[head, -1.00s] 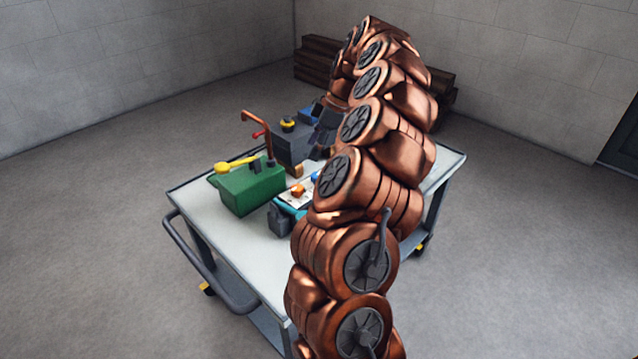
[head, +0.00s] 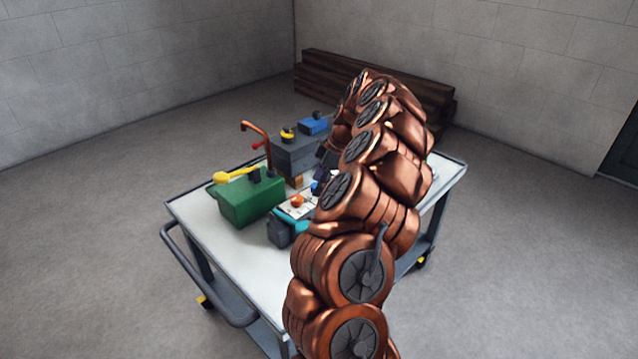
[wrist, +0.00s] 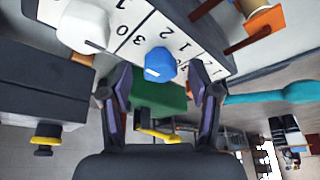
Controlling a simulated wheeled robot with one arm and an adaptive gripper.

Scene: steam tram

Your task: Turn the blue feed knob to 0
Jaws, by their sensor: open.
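The blue feed knob (wrist: 160,65) sits on a white panel (wrist: 138,32) with printed digits in the wrist view. Digits 3 and 0 are to its left, and 1 and 2 are to its upper right. Which digit the knob points to cannot be told. In the head view, a small part of the blue knob (head: 315,188) shows beside my arm. My gripper (wrist: 160,71) is open, with one dark finger on each side of the knob in the picture. Whether the fingers touch it cannot be told. In the head view my gripper is mostly hidden by my arm.
A white knob (wrist: 84,26) and an orange part (wrist: 264,26) flank the blue knob. A green box (head: 248,198) with a yellow lever, a grey block (head: 298,155) and a copper pipe (head: 256,128) stand close by on the cart (head: 210,225). The cart's near-left top is clear.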

